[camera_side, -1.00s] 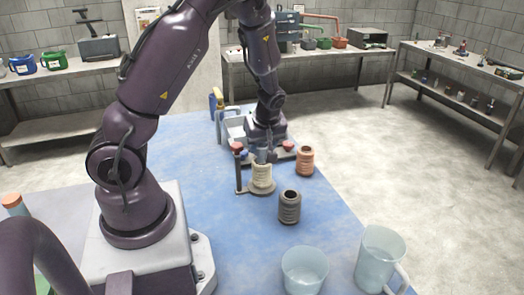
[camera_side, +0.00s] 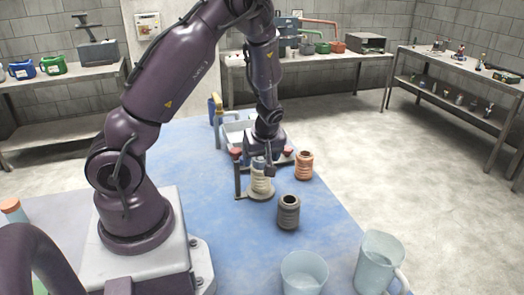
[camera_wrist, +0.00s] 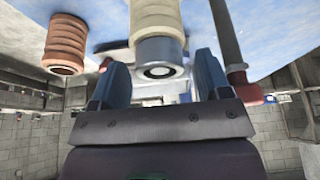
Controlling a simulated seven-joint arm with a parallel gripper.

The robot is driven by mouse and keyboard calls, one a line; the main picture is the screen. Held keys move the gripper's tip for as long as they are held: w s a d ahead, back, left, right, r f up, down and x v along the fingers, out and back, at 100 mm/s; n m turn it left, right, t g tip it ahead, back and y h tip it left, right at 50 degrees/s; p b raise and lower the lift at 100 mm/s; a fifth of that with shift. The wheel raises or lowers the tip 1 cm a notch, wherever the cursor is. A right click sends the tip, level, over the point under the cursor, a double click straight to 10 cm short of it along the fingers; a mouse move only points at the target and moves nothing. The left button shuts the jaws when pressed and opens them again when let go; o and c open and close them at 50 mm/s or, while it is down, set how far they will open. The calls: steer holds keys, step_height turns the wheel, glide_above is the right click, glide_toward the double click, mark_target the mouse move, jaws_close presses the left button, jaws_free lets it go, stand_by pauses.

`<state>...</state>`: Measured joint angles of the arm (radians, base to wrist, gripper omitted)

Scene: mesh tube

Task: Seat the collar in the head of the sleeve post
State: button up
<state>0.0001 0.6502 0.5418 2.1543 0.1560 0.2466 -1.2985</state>
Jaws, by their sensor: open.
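A beige ribbed sleeve post (camera_side: 260,188) stands on the blue mat. In the wrist view the post (camera_wrist: 155,16) comes down from the top edge. A smooth grey collar (camera_wrist: 160,50) with a dark round opening sits at its head, in line with it. How deep the collar sits is unclear. My gripper (camera_side: 264,164) is at the post's head. In the wrist view its blue fingers (camera_wrist: 160,72) are spread, one on each side of the collar, with visible gaps. In the side view the fingers partly hide the collar.
An orange ribbed post (camera_side: 304,166) and a dark grey one (camera_side: 288,212) stand nearby. A dark rod (camera_side: 238,178) with a red top rises close left of the beige post. A clear cup (camera_side: 304,272) and a jug (camera_side: 378,264) stand in front. A pale tray (camera_side: 236,132) lies behind.

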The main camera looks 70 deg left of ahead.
steer(key=v, duration=1.2)
steer(key=s+d+r+m+t+h, duration=0.2)
steer(key=s+d+r+m, duration=0.3)
steer(key=d+m, duration=0.3)
steer(key=s+d+r+m+t+h, duration=0.2)
steer(key=s+d+r+m, duration=0.3)
steer(key=d+r+m, duration=0.3)
steer(key=shift+d+r+m+t, duration=0.25)
steer(key=shift+d+m+t, duration=0.3)
steer(key=shift+m+t, duration=0.35)
